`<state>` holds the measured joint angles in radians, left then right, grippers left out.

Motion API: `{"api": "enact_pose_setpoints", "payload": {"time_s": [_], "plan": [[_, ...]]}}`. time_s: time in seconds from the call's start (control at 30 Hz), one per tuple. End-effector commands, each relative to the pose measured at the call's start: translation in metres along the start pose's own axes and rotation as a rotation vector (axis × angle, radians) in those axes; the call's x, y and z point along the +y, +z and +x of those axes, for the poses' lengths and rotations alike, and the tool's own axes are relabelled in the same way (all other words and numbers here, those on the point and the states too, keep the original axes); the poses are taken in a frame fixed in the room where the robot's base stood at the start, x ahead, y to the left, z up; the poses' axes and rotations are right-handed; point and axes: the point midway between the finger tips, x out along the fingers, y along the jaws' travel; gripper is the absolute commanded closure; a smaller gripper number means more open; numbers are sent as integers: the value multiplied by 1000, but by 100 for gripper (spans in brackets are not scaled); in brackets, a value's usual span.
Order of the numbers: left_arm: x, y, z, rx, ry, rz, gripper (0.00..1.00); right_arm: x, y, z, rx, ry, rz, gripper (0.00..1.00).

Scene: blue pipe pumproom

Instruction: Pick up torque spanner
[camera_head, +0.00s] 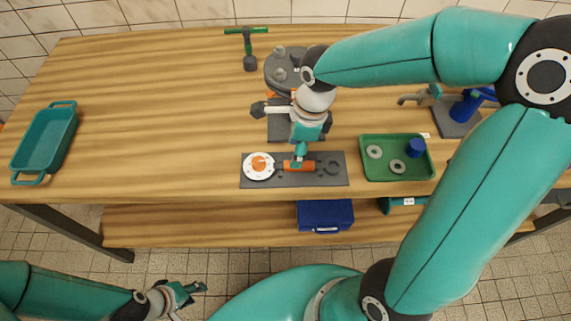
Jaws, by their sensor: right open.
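A tool with an orange handle (299,166), which looks like the torque spanner, lies on a dark grey mat (336,183) near the table's front edge. My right gripper (299,159) is open, pointing down right over the orange handle and hiding part of it. I cannot tell whether the fingers touch it. A white disc with an orange centre (258,166) is at the left end of the mat, beside the handle. My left gripper (192,289) is low at the front, off the table and far from the tool; its opening is unclear.
A green tray (428,172) with two grey rings and a blue cup is right of the mat. A teal bin (46,142) stands at the far left. A green-handled tool (248,47) lies at the back. A blue case (325,216) is on the lower shelf. The table's left-centre is clear.

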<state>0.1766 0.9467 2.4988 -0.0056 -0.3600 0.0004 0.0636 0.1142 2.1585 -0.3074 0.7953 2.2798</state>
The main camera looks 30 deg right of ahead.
Motion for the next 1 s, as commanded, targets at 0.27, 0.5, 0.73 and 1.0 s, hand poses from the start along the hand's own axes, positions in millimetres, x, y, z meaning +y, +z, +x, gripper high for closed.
{"api": "enact_pose_setpoints", "payload": {"time_s": [0.27, 0.5, 0.73, 1.0], "plan": [[2, 0, -7, 0, 0, 0, 60, 2, -3, 26, 3, 5, 2, 46], [3, 0, -8, 0, 0, 0, 60, 1, -3, 52, 0, 1, 1, 46], [3, 0, -8, 0, 0, 0, 60, 1, -3, 53, -1, 0, 1, 46], [3, 0, -8, 0, 0, 0, 60, 0, -3, 53, -1, -1, 1, 91]]}}
